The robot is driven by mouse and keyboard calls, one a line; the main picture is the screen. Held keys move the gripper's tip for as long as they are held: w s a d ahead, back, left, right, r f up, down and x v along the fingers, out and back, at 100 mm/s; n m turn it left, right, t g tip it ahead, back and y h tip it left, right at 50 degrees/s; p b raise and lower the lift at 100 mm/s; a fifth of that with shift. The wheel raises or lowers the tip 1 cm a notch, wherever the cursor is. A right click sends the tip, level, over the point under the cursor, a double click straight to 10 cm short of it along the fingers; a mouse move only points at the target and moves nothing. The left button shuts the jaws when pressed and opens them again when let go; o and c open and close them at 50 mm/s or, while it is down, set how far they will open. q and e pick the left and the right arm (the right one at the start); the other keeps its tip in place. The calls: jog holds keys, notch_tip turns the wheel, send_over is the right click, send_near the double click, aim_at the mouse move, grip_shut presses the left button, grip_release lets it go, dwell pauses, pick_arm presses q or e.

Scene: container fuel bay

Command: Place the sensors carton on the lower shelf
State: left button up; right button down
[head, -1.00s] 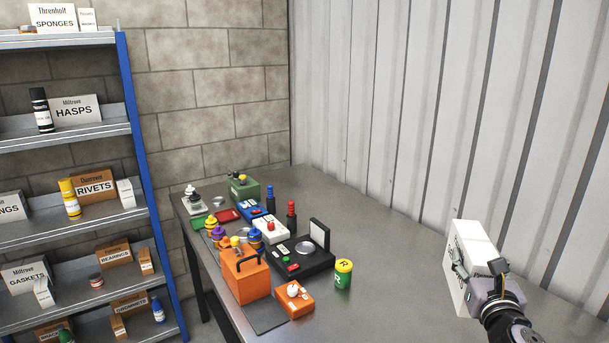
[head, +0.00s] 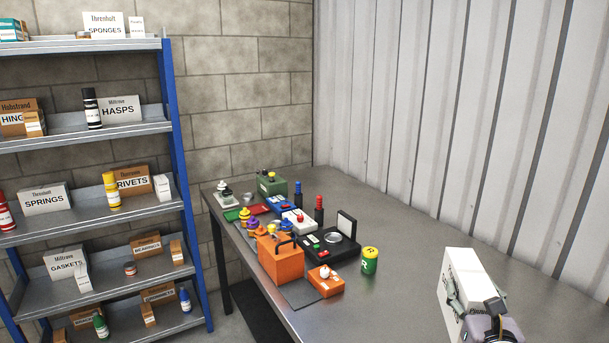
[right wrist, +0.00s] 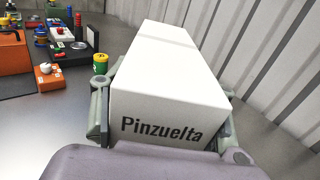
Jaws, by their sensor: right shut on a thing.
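A white carton (head: 462,272) is held in my right gripper (head: 476,304) at the lower right of the head view. In the right wrist view the carton (right wrist: 185,70) lies between the two fingers, with "Pinzuelta" on its near face; I cannot read the word sensors on it. The carton appears above the grey table, but its underside is hidden. The blue-posted shelf rack stands at the left; its low shelves include one with gaskets and bearings (head: 112,287) and the bottom one (head: 180,327). My left gripper is not in view.
The metal table (head: 400,225) carries an orange box (head: 280,262), a green battery-like can (head: 370,260), a black case (head: 330,245) and several small items. Its right part is mostly clear. A corrugated wall (head: 450,110) stands behind. The low shelves hold small cartons and bottles with bare gaps.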

aim_at(448, 324)
jog(key=s+a+f+n+y+b, duration=0.25)
jog(key=s+a+f, duration=0.45)
jog(key=s+a, duration=0.5)
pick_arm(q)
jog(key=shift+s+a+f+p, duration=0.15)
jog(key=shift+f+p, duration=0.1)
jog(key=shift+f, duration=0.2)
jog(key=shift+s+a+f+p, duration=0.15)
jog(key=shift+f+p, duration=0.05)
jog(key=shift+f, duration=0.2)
pick_arm(e)
jog(key=s+a+f, duration=0.1)
jog(key=s+f, duration=0.2)
jog(key=s, duration=0.5)
jog(key=shift+s+a+f+m, duration=0.15)
jog(key=shift+s+a+m, duration=0.1)
jog(key=shift+a+m, duration=0.1)
jog(key=shift+y, duration=0.25)
jog(key=shift+a, duration=0.1)
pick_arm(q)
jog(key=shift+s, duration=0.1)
